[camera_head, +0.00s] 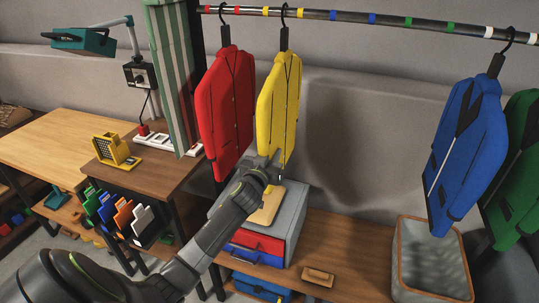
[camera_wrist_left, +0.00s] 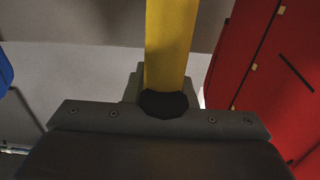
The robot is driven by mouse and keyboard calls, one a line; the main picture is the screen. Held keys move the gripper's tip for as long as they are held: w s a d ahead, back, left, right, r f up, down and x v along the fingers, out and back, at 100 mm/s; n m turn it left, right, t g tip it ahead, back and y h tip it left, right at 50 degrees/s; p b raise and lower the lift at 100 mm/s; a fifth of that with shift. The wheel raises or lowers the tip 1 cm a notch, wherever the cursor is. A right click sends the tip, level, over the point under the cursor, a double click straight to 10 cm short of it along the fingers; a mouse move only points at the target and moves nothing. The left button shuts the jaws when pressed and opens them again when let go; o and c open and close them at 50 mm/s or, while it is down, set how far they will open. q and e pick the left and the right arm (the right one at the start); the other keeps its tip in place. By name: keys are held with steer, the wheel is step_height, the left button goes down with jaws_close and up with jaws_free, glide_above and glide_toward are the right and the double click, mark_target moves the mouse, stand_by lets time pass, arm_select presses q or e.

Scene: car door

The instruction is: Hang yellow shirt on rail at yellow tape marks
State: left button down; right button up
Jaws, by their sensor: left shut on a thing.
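The yellow shirt (camera_head: 279,100) is upright below the rail (camera_head: 345,15). Its black hook (camera_head: 284,12) is at the rail between two yellow tape marks, one on the left (camera_head: 264,12) and one on the right (camera_head: 300,13). Whether the hook rests on the rail is hard to tell. My left gripper (camera_head: 272,160) is at the shirt's lower edge. In the left wrist view, a yellow strip of the shirt (camera_wrist_left: 168,45) rises from between the jaws, which are shut on it. My right gripper is in neither view.
A red shirt (camera_head: 226,105) hangs close on the left. It also shows in the left wrist view (camera_wrist_left: 265,80). Blue (camera_head: 465,150) and green (camera_head: 515,170) shirts hang at right. A grey box (camera_head: 290,215) and a bin (camera_head: 430,265) stand below. The rail's middle is free.

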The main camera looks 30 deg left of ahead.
arm_select(q)
steer(key=shift+a, duration=0.1)
steer(key=c, duration=1.1)
jaws_free()
steer(key=shift+c, duration=0.2)
steer(key=shift+s+f, duration=0.1)
steer(key=shift+f, duration=0.05)
steer(key=b+v, duration=0.2)
steer(key=v, duration=1.5)
steer(key=shift+s, duration=0.1)
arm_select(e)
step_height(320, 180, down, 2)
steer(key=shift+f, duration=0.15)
